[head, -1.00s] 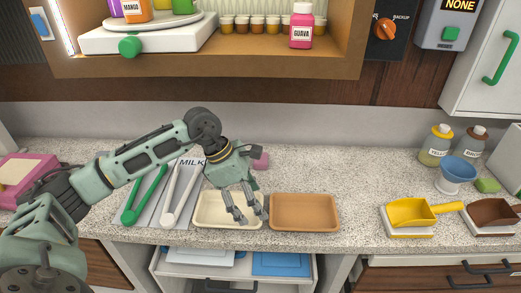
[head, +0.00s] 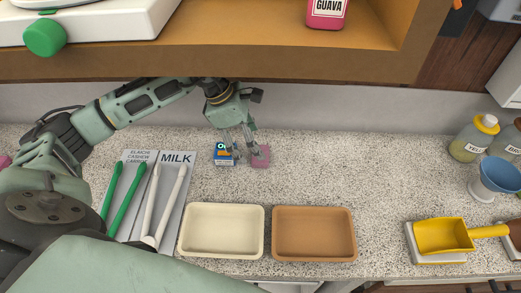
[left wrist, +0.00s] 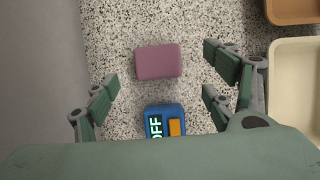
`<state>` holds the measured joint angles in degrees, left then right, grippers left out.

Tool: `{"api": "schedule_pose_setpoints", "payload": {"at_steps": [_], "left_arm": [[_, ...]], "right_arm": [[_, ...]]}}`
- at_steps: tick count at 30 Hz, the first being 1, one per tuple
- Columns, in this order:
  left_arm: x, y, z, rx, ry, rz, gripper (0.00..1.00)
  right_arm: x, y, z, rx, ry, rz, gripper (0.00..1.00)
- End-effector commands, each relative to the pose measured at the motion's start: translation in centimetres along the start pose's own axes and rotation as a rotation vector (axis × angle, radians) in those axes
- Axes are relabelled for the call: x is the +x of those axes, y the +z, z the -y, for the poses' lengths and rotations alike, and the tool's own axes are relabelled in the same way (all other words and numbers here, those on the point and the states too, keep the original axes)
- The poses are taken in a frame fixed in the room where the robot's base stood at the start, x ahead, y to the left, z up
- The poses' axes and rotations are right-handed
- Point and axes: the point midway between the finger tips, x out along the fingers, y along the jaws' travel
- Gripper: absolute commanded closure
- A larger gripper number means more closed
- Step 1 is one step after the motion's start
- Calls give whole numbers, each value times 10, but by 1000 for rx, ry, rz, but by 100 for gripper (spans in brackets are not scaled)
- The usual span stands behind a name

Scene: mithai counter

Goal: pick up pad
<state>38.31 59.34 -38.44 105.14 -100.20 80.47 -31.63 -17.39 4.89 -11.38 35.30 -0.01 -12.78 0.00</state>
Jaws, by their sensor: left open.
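A mauve-pink pad (head: 260,156) lies on the speckled counter behind the trays. In the left wrist view the pad (left wrist: 158,61) is a rounded rectangle, lying ahead between the spread fingers. My left gripper (head: 243,156) is open and empty. It points down over the pad and a small blue device beside it; one finger hides part of the pad in the head view. I cannot tell whether the fingers touch either. The left wrist view shows the open gripper (left wrist: 163,78) with a finger at each side. My right gripper is not in view.
The blue device (left wrist: 165,122) has an OFF display and an orange button. A cream tray (head: 221,254) and a brown tray (head: 314,255) stand in front. A wooden shelf (head: 230,58) overhangs the back. Green and white tongs lie left; a yellow scoop (head: 442,236) stands right.

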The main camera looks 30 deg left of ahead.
Motion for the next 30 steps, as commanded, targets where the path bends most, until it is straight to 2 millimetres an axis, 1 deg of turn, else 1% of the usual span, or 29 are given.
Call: {"api": "schedule_pose_setpoints", "payload": {"at_steps": [1,4,7,10,12,15,19,20,30], "left_arm": [[4,1,0,-1,-3,-1,23],[16,2,0,-1,-4,-1,23],[32,2,-1,-3,-5,-1,23],[46,1,-2,-1,-2,0,23],[51,1,-2,0,-1,0,23],[54,0,-2,1,1,0,23],[54,0,-3,1,1,0,23],[54,0,-2,1,1,0,25],[53,0,-3,0,1,0,55]], "right_arm": [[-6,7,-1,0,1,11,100],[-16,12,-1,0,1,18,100],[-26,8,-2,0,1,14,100],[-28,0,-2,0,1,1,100],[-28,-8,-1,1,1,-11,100],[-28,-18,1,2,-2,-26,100],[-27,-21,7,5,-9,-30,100],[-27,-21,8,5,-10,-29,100],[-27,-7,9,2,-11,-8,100]]}}
